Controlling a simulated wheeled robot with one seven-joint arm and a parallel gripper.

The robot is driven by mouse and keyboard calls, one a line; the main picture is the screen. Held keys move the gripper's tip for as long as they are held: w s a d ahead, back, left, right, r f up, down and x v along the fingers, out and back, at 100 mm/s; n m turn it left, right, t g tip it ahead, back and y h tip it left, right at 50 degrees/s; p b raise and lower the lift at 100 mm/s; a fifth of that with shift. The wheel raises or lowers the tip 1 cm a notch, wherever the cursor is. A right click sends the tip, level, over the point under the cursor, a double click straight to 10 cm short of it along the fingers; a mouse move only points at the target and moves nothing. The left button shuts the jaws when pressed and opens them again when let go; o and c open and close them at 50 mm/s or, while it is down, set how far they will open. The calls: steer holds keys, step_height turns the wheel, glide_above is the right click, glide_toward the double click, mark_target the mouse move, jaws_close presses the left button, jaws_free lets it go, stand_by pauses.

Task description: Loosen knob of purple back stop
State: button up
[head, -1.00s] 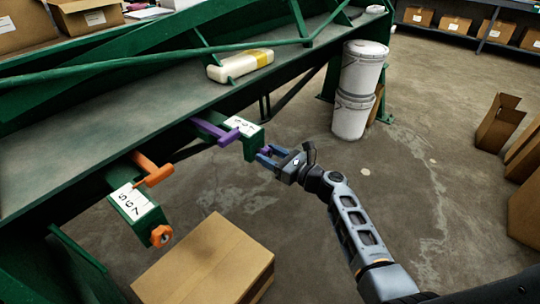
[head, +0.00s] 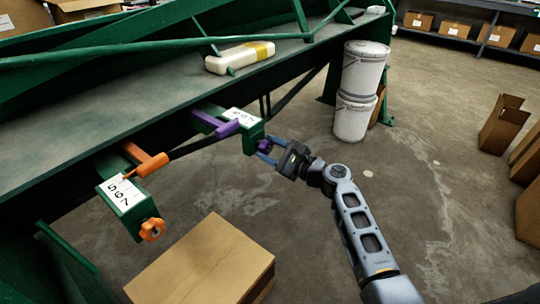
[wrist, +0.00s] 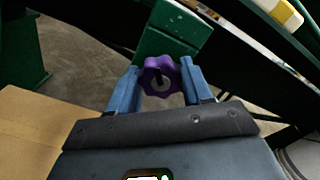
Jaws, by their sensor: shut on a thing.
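The purple back stop (head: 228,128) sits on a green bracket (head: 250,138) under the front edge of the green bench, with a white number label on top. Its purple lobed knob (head: 264,146) is on the bracket's outer end. In the wrist view the knob (wrist: 161,77) shows between the two blue fingers, a dark stud at its centre. My gripper (head: 268,151) is shut on the knob, one finger on each side. In the wrist view the gripper (wrist: 160,86) looks tilted relative to the green bracket (wrist: 170,38) behind the knob.
An orange back stop (head: 148,163) with its own orange knob (head: 152,229) is at the left. A closed cardboard box (head: 205,262) stands on the floor below. Stacked white buckets (head: 352,115) stand behind. A white and yellow bottle (head: 240,57) lies on the bench.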

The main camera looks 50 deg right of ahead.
steer(key=n+b, duration=0.1)
steer(key=n, duration=0.1)
steer(key=n+b, duration=0.2)
steer(key=shift+a+f, duration=0.15)
steer(key=shift+f, duration=0.2)
steer(key=n+b, duration=0.4)
steer(key=shift+f, duration=0.1)
steer(key=n+b, duration=0.4)
steer(key=shift+f+n+b, duration=0.1)
steer(key=shift+n+b, duration=0.25)
steer(key=shift+n, duration=0.05)
steer(key=shift+n+b, duration=1.6)
steer(key=shift+n, duration=0.3)
steer(key=o, duration=1)
steer(key=shift+r, duration=0.2)
